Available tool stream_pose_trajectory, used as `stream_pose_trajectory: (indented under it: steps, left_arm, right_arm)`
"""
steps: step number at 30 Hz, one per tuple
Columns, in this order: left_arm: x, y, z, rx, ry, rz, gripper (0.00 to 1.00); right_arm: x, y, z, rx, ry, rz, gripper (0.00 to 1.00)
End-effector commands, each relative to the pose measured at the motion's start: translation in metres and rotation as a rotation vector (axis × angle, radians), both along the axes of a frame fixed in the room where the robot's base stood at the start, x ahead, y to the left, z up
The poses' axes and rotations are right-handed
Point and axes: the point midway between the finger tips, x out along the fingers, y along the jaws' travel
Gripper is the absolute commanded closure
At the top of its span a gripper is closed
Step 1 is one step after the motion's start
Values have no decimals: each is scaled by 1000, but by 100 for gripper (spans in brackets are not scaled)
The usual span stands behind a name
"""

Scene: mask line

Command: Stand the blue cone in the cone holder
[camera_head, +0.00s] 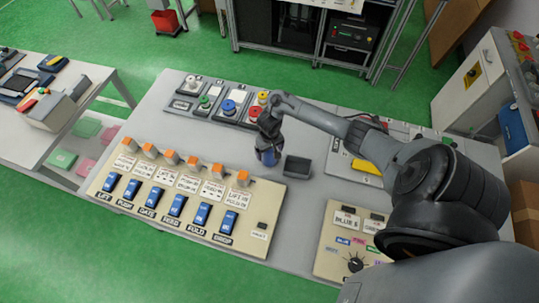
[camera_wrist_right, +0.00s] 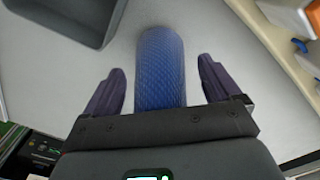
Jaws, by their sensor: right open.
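The blue cone (camera_head: 268,158) is on the grey table, mostly hidden by my right gripper in the head view. In the right wrist view the cone (camera_wrist_right: 161,65) is a textured blue body between the two dark fingers. My right gripper (camera_wrist_right: 161,80) is open around it, with a gap on each side. I cannot tell whether the cone stands or lies. A dark grey square open box (camera_head: 297,167), apparently the cone holder, is just right of the cone and looks empty. Part of this box (camera_wrist_right: 75,18) shows in the right wrist view. My left gripper is not in view.
A beige panel (camera_head: 180,195) with blue rocker switches and orange-topped parts lies in front. Grey button boxes (camera_head: 228,105) stand behind. A dial panel (camera_head: 345,245) is at the front right, near a yellow object (camera_head: 367,167). Bare table surrounds the box.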

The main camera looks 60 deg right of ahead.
Motion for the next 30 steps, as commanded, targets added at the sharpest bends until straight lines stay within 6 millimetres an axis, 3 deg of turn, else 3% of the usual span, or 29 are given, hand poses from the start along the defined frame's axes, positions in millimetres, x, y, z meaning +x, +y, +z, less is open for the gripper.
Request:
stream_pose_trajectory:
  steps: [4, 18, 30]
  left_arm:
    - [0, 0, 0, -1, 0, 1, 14]
    - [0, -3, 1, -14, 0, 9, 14]
    - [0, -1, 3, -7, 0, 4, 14]
  right_arm:
    - [0, 0, 0, 0, 0, 0, 9]
    - [0, 0, 1, -1, -1, 0, 79]
    - [1, 0, 7, 0, -2, 0, 79]
